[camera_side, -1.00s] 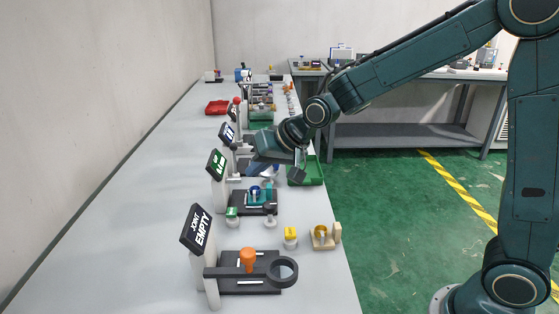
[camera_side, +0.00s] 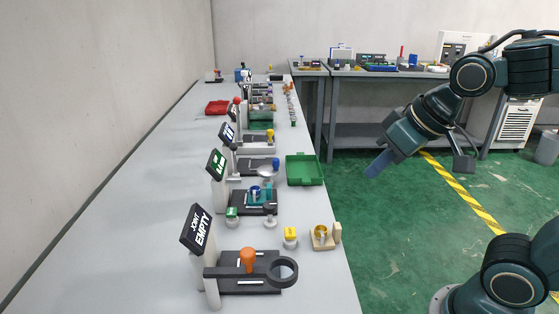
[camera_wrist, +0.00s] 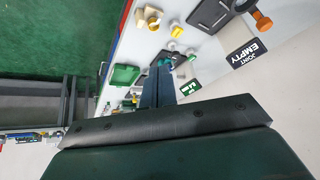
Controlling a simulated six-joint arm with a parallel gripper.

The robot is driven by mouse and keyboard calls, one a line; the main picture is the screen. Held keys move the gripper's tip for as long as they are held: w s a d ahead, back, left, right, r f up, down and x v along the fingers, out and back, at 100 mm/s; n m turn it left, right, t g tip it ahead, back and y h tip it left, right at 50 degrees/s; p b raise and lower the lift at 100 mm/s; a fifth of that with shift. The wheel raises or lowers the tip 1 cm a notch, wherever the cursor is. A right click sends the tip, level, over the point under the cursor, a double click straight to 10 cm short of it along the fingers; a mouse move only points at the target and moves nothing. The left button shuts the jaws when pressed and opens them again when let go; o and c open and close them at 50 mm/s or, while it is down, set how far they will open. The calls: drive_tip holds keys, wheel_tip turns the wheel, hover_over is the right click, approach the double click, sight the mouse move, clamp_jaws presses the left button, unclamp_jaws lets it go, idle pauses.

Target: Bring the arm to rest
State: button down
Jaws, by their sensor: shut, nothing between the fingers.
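My gripper (camera_side: 377,169) hangs in the air over the green floor, to the right of the long grey table (camera_side: 110,215) and clear of everything on it. Its fingers are together with nothing between them, pointing down and to the left. In the wrist view the closed fingers (camera_wrist: 158,88) show as a dark blue-grey piece at the middle, with the table beyond them. My arm is drawn back to the right side of the side view.
A second bench (camera_side: 400,73) stands at the back. The green floor (camera_side: 390,235) around my gripper is clear.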

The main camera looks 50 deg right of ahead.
drive_tip(key=s+d, duration=0.1)
drive_tip(key=s, duration=0.5)
drive_tip(key=shift+s+f+n+g, duration=0.25)
drive_tip(key=shift+f+n+g, duration=0.05)
drive_tip(key=shift+f, duration=0.15)
